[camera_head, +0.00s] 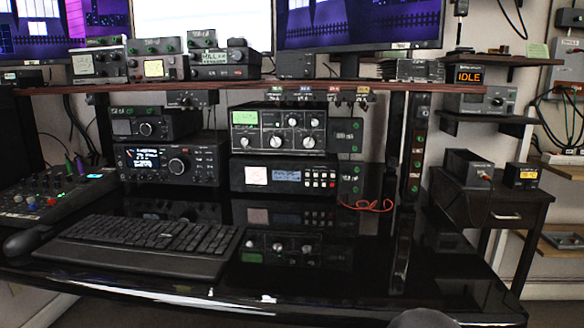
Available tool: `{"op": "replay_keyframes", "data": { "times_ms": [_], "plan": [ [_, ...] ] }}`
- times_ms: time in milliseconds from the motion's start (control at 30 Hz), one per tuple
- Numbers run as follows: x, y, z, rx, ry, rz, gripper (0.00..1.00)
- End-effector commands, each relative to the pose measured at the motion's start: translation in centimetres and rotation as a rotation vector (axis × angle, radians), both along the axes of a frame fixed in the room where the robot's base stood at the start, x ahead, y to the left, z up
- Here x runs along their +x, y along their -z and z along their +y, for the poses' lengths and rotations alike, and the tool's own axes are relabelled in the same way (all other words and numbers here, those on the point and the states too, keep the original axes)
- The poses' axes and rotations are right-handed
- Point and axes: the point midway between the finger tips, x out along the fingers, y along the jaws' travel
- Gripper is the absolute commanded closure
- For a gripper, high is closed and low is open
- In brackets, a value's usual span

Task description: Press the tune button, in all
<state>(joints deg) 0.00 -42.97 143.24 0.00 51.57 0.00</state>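The button labels are too small to read, so I cannot tell which one is the tune button. My gripper is not in view. A dark rounded shape at the bottom edge may be part of me.
Two stacked radios (172,160) stand left of the units. A keyboard (155,240) lies in front, and a mixer (52,195) sits at far left. A red cable (370,206) lies to the right. The glossy desk front (330,280) is clear. A shelf (200,86) overhangs the units.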

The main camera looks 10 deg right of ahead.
Motion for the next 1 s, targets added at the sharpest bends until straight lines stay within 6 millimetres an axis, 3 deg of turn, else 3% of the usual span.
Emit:
{"op": "replay_keyframes", "data": {
  "times_ms": [33, 100, 133, 1000],
  "plan": [
    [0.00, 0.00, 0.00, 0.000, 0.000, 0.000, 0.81],
    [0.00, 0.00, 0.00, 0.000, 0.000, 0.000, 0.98],
    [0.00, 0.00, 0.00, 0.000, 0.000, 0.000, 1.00],
    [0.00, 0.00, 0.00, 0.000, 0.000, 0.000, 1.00]
  ]
}}
